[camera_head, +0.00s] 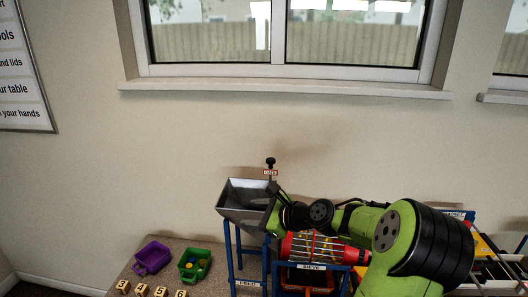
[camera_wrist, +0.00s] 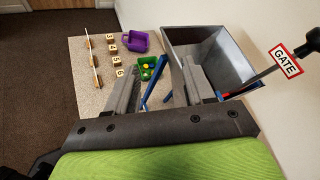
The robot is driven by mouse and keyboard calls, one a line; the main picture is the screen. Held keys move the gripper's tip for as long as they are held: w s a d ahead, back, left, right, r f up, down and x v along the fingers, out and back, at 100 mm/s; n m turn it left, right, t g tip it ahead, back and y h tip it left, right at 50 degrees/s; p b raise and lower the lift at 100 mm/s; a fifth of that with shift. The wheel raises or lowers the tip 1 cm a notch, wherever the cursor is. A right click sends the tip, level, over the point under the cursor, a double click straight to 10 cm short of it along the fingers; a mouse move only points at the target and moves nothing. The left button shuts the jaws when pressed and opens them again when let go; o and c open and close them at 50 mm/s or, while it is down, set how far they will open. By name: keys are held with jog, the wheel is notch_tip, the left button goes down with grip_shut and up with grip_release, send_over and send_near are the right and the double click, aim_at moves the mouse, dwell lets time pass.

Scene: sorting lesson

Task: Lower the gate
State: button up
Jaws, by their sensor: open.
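The gate is a thin upright rod with a black knob (camera_head: 270,162) and a red-bordered GATE sign (camera_head: 270,172), at the back right corner of a grey metal hopper (camera_head: 240,214). In the wrist view the GATE sign (camera_wrist: 286,62) and knob (camera_wrist: 315,40) are at the right edge, beside the hopper (camera_wrist: 232,52). My gripper (camera_wrist: 160,75) is open and empty, its fingers apart at the hopper's near left side, clear of the knob. In the head view my gripper (camera_head: 276,208) is at the hopper's right, below the knob. The gate's lower end is hidden.
The hopper stands on a blue frame marked FEED (camera_head: 249,283). A red sieve drum (camera_head: 300,246) sits right of it, partly behind my arm. A purple bin (camera_head: 152,257), a green bin (camera_head: 194,264) and several numbered blocks (camera_head: 141,290) stand at left. A window sill (camera_head: 285,90) is above.

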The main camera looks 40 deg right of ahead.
aim_at(274, 162)
jog(key=s+d+r+m+t+h+p, duration=0.1)
jog(key=s+d+r+m+t+h, duration=0.1)
jog(key=s+d+r+m, duration=0.3)
jog(key=s+d+r+m+t+h, duration=0.2)
jog(key=s+d+r+m+t, duration=0.15)
jog(key=d, duration=0.35)
jog(key=shift+g, duration=0.35)
jog(key=w, duration=0.5)
jog(key=w+d, duration=0.1)
jog(key=w, duration=0.5)
jog(key=w+d+f+p, duration=0.1)
jog(key=w, duration=0.4)
jog(key=shift+w, duration=0.25)
grip_shut()
